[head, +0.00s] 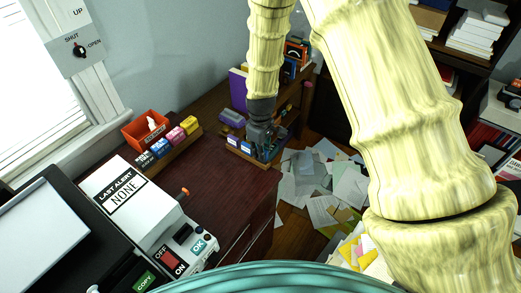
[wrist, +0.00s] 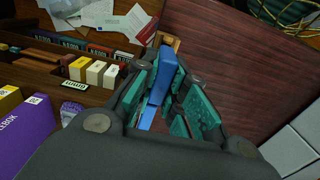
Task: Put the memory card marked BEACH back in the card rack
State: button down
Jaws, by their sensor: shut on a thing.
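My gripper (wrist: 172,100) is shut on a blue, slab-like card (wrist: 160,82) in the wrist view. No marking can be read on it, so I cannot tell whether it is the BEACH card. In the head view my gripper (head: 262,140) points down over the far end of the dark desk and hides most of what it holds. A wooden rack (head: 248,158) sits right by it. In the wrist view, yellow and cream cards (wrist: 95,72) stand in a wooden holder left of the fingers, above a small label. I cannot tell whether the held card touches the rack.
A wooden stand with colored blocks (head: 173,141) and an orange tray (head: 143,128) stand to the left on the desk (head: 225,195). A purple box (wrist: 28,130) is near the holder. Papers (head: 315,185) litter the floor beyond the desk edge.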

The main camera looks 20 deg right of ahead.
jog(key=shift+f+b, duration=0.3)
jog(key=shift+f, duration=0.5)
jog(key=c, duration=1.4)
grip_release()
jog(key=shift+r, duration=0.1)
